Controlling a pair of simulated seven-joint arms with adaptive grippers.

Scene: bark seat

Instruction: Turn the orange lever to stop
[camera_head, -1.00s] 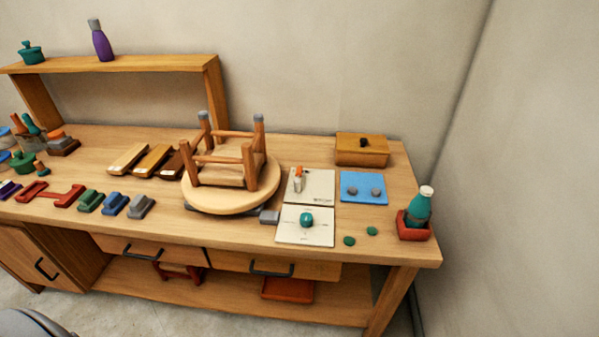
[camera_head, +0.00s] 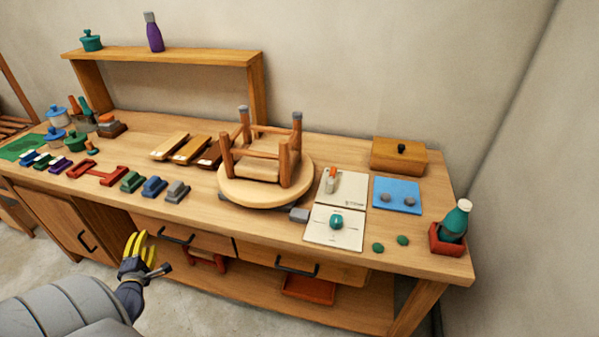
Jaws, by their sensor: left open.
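The orange lever (camera_head: 332,174) stands on a pale panel (camera_head: 351,187) on the right part of the workbench, just right of the upturned stool. Its tip is orange and its lower part is pale grey. The small lettering on the panel is too small to read. My left gripper (camera_head: 146,252), with yellow fingers, is open and empty in front of the bench, below the tabletop edge and well to the left of the lever. My right gripper is not in view.
An upturned wooden stool (camera_head: 259,158) rests on a round turntable left of the lever. A second pale panel with a teal knob (camera_head: 336,222) lies in front. A blue plate (camera_head: 397,195), wooden box (camera_head: 399,157) and teal bottle (camera_head: 455,221) stand to the right.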

